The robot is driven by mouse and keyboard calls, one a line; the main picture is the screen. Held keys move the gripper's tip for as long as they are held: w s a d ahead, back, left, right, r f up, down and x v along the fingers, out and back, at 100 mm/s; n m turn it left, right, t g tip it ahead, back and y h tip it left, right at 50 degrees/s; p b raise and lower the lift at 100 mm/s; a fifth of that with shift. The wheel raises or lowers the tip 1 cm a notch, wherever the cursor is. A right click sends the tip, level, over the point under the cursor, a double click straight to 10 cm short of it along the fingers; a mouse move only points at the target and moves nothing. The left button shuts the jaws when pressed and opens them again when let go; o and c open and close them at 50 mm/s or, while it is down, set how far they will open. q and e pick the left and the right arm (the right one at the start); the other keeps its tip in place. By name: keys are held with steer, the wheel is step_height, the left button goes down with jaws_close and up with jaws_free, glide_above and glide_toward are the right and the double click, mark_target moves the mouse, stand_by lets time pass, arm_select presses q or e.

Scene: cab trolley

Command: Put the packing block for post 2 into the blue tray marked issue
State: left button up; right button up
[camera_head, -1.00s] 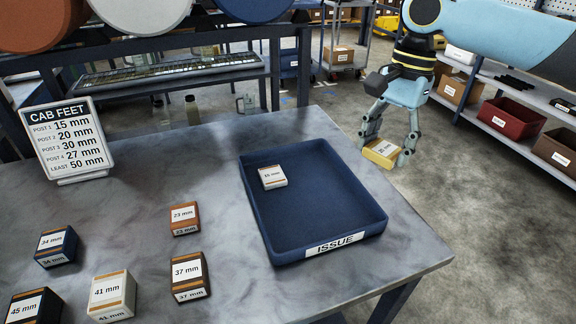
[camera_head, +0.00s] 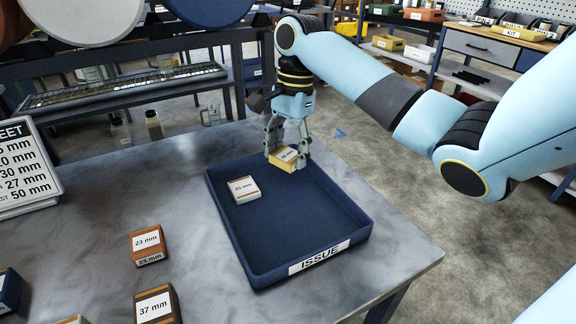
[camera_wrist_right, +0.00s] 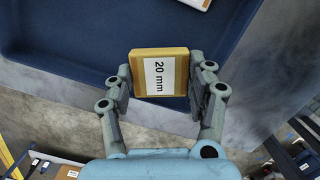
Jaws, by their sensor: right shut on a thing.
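My right gripper (camera_head: 288,157) is shut on a yellow block labelled 20 mm (camera_head: 284,154), held above the back right edge of the blue tray marked ISSUE (camera_head: 355,248). The right wrist view shows the yellow block (camera_wrist_right: 152,74) between both fingers (camera_wrist_right: 160,85), its label reading 20 mm. A white block labelled 15 mm (camera_head: 243,189) lies in the tray's back left part. My left gripper is not in view.
On the grey table (camera_head: 190,205), left of the tray, stand a brown 23 mm block (camera_head: 147,244) and a brown 37 mm block (camera_head: 157,305). Other blocks are cut off at the lower left. The tray's middle and front are empty. Shelves stand behind.

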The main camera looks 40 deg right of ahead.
mark_target(290, 153)
step_height(290, 153, down, 4)
steer(key=shift+r+b, duration=0.1)
steer(key=shift+b, duration=0.2)
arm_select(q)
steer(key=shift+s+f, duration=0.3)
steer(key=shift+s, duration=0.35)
arm_select(e)
steer(key=o, duration=1.2)
steer(key=shift+c, duration=0.2)
steer(key=r, duration=0.4)
steer(key=d+r+p, duration=0.1)
steer(key=r, duration=0.3)
steer(key=r+p, duration=0.1)
steer(key=r, duration=0.3)
steer(key=shift+d, duration=0.4)
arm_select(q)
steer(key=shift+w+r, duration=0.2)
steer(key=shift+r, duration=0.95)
arm_select(e)
steer(key=shift+f, duration=0.1)
